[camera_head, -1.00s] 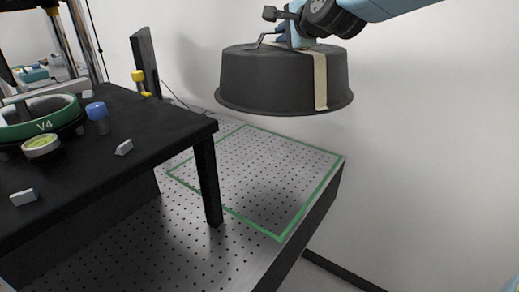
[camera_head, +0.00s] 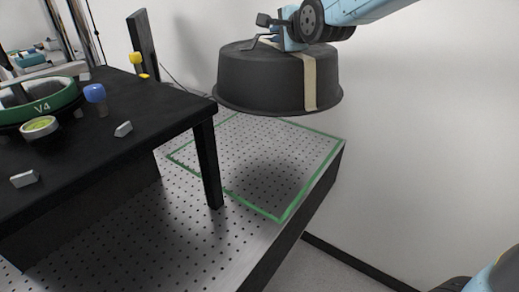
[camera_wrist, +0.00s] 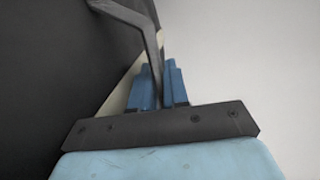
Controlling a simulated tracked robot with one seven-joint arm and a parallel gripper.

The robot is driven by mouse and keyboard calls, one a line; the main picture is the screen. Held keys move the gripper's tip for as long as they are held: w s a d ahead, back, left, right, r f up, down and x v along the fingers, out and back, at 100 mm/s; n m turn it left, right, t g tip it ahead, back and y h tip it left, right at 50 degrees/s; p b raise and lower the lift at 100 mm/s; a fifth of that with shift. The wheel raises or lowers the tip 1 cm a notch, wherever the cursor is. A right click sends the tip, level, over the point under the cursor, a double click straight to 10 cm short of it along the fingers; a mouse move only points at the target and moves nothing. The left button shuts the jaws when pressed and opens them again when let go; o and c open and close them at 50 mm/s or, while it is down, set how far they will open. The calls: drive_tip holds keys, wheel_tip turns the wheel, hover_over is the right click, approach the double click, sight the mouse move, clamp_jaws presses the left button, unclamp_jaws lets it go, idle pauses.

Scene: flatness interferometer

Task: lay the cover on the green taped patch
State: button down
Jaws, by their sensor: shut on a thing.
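The cover (camera_head: 262,80) is a dark round lid with a flared rim and a pale tape strip down its side. It hangs in the air, roughly level, above the green taped patch (camera_head: 318,178), and hides part of its far edge. The patch is a green outline on the perforated bench top. My gripper (camera_head: 277,38) is at the top of the cover, shut on its bent handle. In the wrist view the blue fingers (camera_wrist: 161,88) close around the grey handle bar (camera_wrist: 150,45), with the dark cover (camera_wrist: 50,75) at the left.
A black raised table (camera_head: 100,135) stands left of the patch, its leg (camera_head: 208,165) close to the outline. It carries a green ring marked V4 (camera_head: 45,107), a blue knob (camera_head: 95,93) and small blocks. A white wall is behind. The patch looks bare.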

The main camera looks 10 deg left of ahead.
drive_tip(key=shift+w+a+f, duration=0.1)
drive_tip(key=shift+f, duration=0.3)
drive_tip(key=s+a+f+n+y, duration=0.1)
drive_tip(key=a+f, duration=0.1)
drive_tip(key=f, duration=0.8)
drive_tip(key=s+a+f+n+g+y, duration=0.1)
drive_tip(key=a+f, duration=0.2)
drive_tip(key=f, duration=0.7)
drive_tip(key=shift+f, duration=0.25)
drive_tip(key=c, duration=1.1)
unclamp_jaws()
